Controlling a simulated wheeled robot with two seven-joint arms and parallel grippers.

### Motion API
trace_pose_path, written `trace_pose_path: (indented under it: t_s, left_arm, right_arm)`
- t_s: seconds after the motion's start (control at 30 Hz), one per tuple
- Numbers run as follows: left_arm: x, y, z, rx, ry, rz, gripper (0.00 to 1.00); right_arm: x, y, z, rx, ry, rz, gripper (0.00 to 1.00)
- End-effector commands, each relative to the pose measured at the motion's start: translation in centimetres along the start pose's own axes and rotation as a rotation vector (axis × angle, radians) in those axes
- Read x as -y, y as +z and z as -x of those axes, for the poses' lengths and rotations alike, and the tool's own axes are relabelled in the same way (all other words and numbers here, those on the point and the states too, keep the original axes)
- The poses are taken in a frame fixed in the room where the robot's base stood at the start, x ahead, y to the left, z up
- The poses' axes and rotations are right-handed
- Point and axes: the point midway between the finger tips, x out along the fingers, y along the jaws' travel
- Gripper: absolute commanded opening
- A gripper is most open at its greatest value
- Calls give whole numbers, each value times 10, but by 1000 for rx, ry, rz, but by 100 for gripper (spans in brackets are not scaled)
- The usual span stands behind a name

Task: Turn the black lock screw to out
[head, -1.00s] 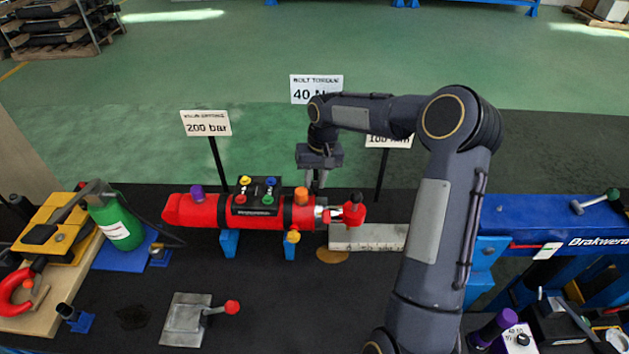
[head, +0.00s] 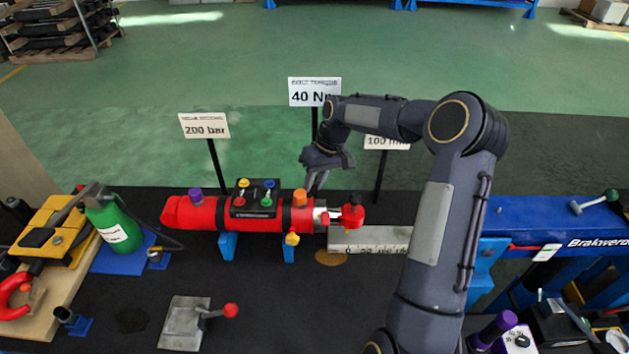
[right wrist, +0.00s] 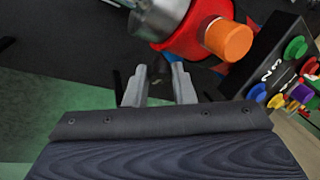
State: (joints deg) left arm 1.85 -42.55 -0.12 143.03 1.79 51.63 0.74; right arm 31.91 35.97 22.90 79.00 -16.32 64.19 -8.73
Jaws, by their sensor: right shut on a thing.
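The red cylinder (head: 190,213) lies level on blue supports, with a silver end (head: 320,214) and a red rod eye (head: 352,217) at its right. My right gripper (head: 317,187) reaches down just behind the silver end. My left gripper is not in view.
An orange cap (head: 300,197) and a black valve block (head: 253,204) sit on the cylinder near the gripper. A black-topped knob (head: 353,199) stands at the rod eye. A scale plate (head: 380,238) lies below. Sign posts, including the 40 Nm sign (head: 313,92), stand behind.

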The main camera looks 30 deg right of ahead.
Motion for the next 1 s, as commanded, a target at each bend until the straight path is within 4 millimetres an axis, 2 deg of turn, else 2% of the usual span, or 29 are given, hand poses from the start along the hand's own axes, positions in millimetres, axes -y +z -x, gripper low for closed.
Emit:
trace_pose_path:
  t_s: [0.17, 0.2, 0.33, 0.67, 0.77, 1.0]
  left_arm:
    - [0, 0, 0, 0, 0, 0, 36]
    - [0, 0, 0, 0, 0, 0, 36]
    - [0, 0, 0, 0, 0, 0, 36]
    - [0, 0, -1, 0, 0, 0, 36]
    - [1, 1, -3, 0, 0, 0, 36]
    - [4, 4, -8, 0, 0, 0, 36]
  right_arm:
    - [0, -1, 2, -4, 2, 0, 0]
    - [0, -1, 2, -4, 2, -1, 28]
    - [0, -1, 1, -2, 2, -1, 45]
    - [0, 0, 4, -2, 2, -1, 45]
    - [-1, -1, 15, -5, 3, -1, 45]
    - [-1, -1, 56, -6, 3, -2, 45]
